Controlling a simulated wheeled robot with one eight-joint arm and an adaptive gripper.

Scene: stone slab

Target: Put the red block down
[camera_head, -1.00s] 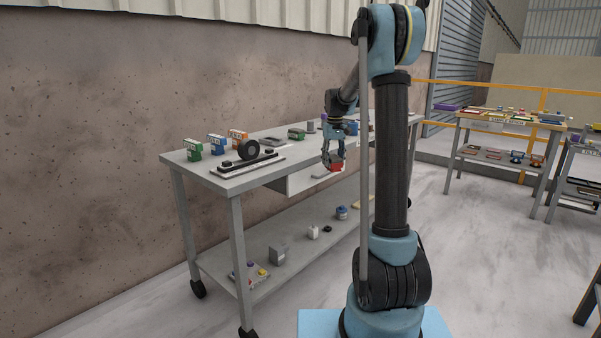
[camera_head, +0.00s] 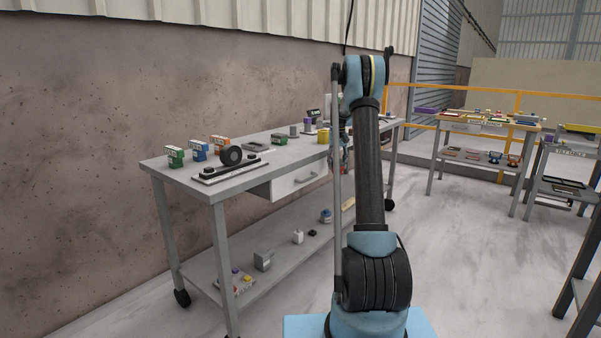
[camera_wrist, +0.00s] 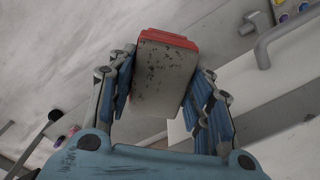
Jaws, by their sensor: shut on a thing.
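The red block (camera_wrist: 163,75) is between the fingers of my gripper (camera_wrist: 164,92) in the wrist view. It has red edges and a speckled grey face towards the camera, and it sits slightly tilted. My gripper is shut on it, with blue fingers along both sides. In the head view only a small part of the red block (camera_head: 345,168) shows beside my arm. My gripper there is mostly hidden behind my arm, near the front edge of the grey workbench (camera_head: 218,183).
The workbench has a drawer (camera_head: 285,187) whose handle (camera_wrist: 262,50) shows in the wrist view. On top are a black wheel (camera_head: 231,156), a yellow block (camera_head: 323,136) and several small boxes. A lower shelf (camera_head: 285,252) holds loose items. More loaded tables stand at right.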

